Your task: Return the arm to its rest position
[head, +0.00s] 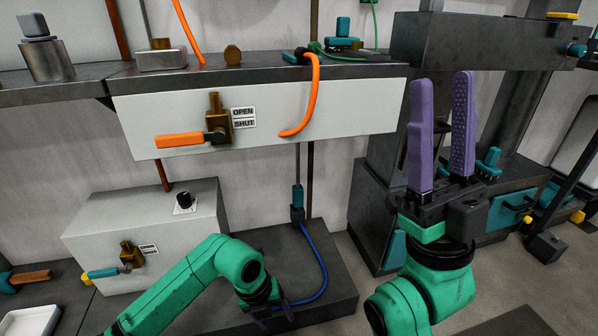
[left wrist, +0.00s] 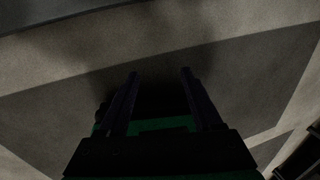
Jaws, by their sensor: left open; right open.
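My left arm, green, comes in from the bottom left in the head view. Its gripper (head: 278,310) hangs low at the bottom edge, in front of the dark plinth; its fingers are dark and small there. In the left wrist view the left gripper (left wrist: 158,78) shows two dark fingers apart with nothing between them, over a grey surface in shadow. My right gripper (head: 441,125) stands upright at the right, with two purple fingers apart and nothing between them.
A white panel with an orange-handled valve (head: 192,130) and OPEN/SHUT labels hangs under a dark shelf (head: 250,74). An orange hose (head: 313,95) droops over it. Below stand a grey box (head: 145,235) and a dark plinth (head: 335,275) with a blue cable (head: 322,265). Dark machinery (head: 375,215) stands behind my right gripper.

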